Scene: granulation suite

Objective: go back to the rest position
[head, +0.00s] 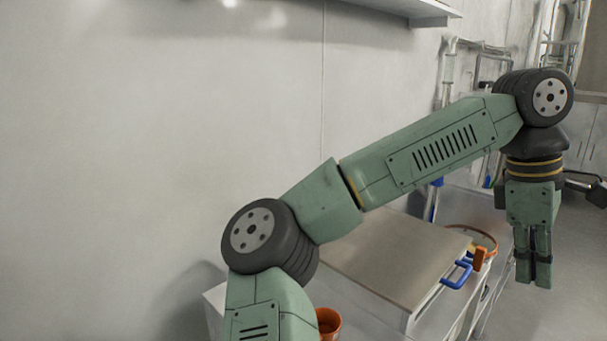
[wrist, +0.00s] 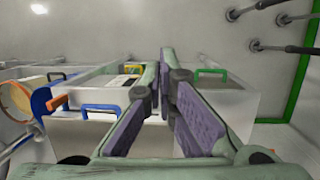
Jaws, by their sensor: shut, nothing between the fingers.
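My gripper (head: 533,284) hangs at the right of the head view, pointing down, at the end of my green arm. Its two fingers are together and nothing is between them. In the wrist view my gripper (wrist: 167,62) shows its purple finger pads from close up, reaching over the cabinets behind. In the head view it is in free space to the right of the cabinet front and touches nothing that I can see.
A cabinet with a flat beige top (head: 385,250) and a blue handle (head: 457,274) stands below my arm. An orange cup (head: 328,322) is at the bottom, partly hidden. A round orange-rimmed container (head: 473,236) is behind. A shelf (head: 415,10) juts from the wall above. Floor at right is clear.

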